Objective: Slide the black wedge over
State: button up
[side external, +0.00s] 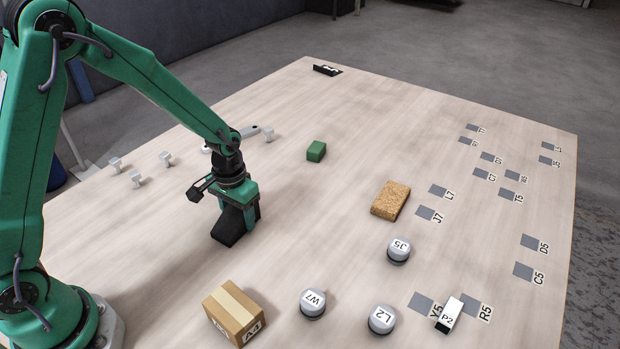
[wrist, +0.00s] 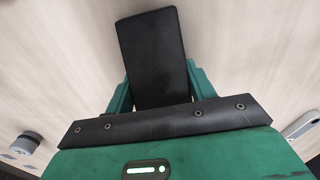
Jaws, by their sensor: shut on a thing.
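The black wedge (side external: 226,231) is on the wooden table below my arm, left of the middle in the side view. It also shows in the wrist view (wrist: 152,55) as a dark block reaching out from between the jaws. My gripper (side external: 241,208) is green and is shut on the wedge, with a finger on each side of it in the wrist view (wrist: 155,92). The wedge looks to be at table level; I cannot tell whether it touches the surface. Part of it is hidden by the gripper.
A cardboard box (side external: 235,313) stands in front. Round weights W7 (side external: 312,303), L2 (side external: 381,319) and J5 (side external: 398,250) stand to the right. A cork block (side external: 390,200) and green block (side external: 316,151) lie farther back. Mid-table is clear.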

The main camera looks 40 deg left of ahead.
aim_at(287, 182)
jog(key=shift+w, duration=9)
jog(key=o, duration=1.4)
jog(key=shift+r, duration=0.15)
notch_tip(287, 182, up, 8)
jog(key=shift+f, duration=0.2)
